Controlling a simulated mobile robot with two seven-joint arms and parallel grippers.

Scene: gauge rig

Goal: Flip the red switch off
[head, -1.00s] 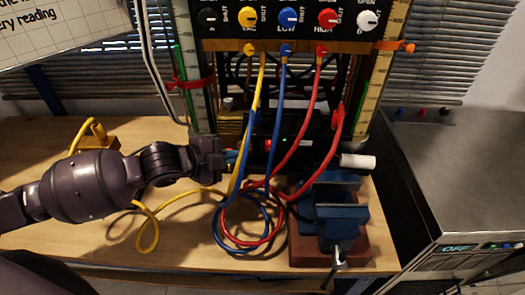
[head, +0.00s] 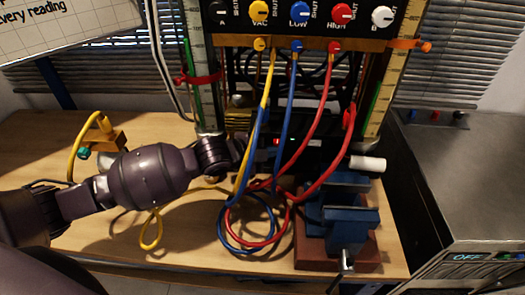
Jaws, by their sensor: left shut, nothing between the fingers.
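A small red switch (head: 277,142) shows as a bright red spot on the dark box low in the gauge rig, behind the hoses. Its exact position, on or off, is too small to tell. My left gripper (head: 246,152) is shut and empty, just left of the switch and partly hidden by the yellow and blue hoses. I cannot tell whether it touches the switch or the box. My right gripper is out of view.
Yellow, blue and red hoses (head: 315,120) hang from the valve panel (head: 320,28) and coil on the wooden bench (head: 190,262). A blue vise (head: 345,215) stands at right. A metal unit (head: 470,170) with an OFF display is further right.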

